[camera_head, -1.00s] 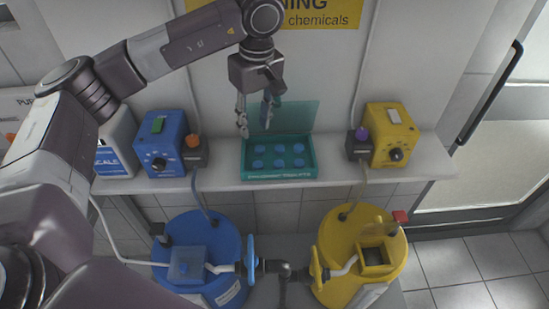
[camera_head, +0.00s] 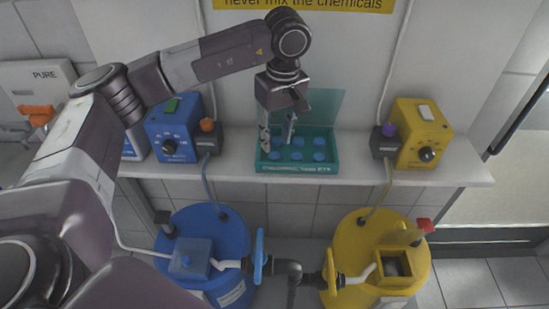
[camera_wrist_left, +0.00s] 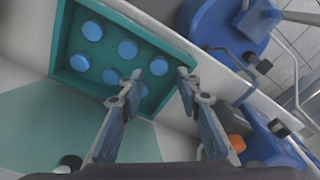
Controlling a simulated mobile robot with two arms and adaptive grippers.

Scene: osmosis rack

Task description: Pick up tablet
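Several round blue tablets (camera_head: 319,156) lie in two rows in a teal box (camera_head: 330,168) on the white shelf; its lid stands open behind. My left gripper (camera_head: 277,143) points down over the left part of the box. Its two fingers are apart with nothing between them. In the left wrist view my left gripper (camera_wrist_left: 160,76) also shows open, and one tablet (camera_wrist_left: 158,66) at the corner of the rows appears between the fingertips. The gap in height between fingertips and tablet is hard to tell. My right gripper is not in view.
A blue dosing unit (camera_head: 170,135) stands left of the box and a yellow one (camera_head: 423,134) right of it. Below the shelf are a blue tank (camera_head: 225,238) and a yellow tank (camera_head: 350,240) with valves and pipes.

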